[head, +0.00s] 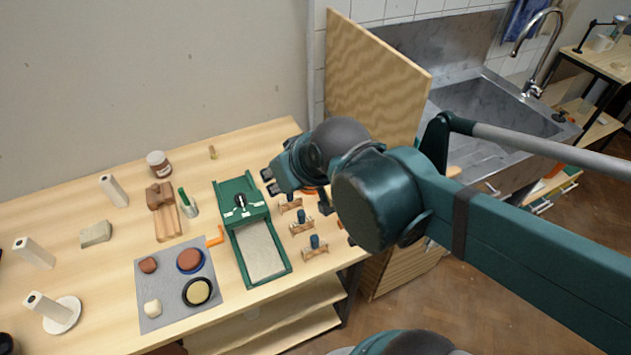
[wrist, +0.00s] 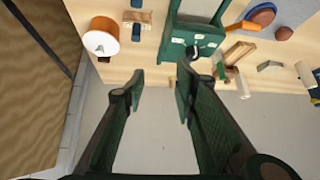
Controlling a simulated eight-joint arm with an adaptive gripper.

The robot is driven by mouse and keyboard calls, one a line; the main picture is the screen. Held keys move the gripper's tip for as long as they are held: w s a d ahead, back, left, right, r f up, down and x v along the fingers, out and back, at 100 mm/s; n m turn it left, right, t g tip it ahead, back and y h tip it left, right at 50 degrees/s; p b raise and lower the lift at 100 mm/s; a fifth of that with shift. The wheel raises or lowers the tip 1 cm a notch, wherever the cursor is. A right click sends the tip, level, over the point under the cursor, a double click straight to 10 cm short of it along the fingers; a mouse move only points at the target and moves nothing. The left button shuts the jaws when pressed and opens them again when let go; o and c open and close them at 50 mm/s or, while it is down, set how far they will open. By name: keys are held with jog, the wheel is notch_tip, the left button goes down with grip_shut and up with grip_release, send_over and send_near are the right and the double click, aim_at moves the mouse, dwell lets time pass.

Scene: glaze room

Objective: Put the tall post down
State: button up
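The rear one (head: 114,190) and the middle one (head: 35,253) are on the bare wood. The front one (head: 50,308) is on a white round disc (head: 72,303). I cannot tell for certain which is the tall post. My gripper (head: 268,182) is at the table's right rear, well away from the posts. In the wrist view my gripper (wrist: 160,78) is open, with nothing between its fingertips.
A green slab machine (head: 247,222) stands below and left of my gripper. A grey mat (head: 150,321) with clay lumps and round dishes lies in front. A brown-labelled jar (head: 158,166) stands at the back.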

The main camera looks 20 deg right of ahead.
jog(key=s+d+m+h, duration=0.1)
jog(key=s+d, duration=0.3)
jog(key=d, duration=0.2)
jog(key=shift+s+d+m+g, duration=0.25)
jog(key=shift+s+m+g, duration=0.05)
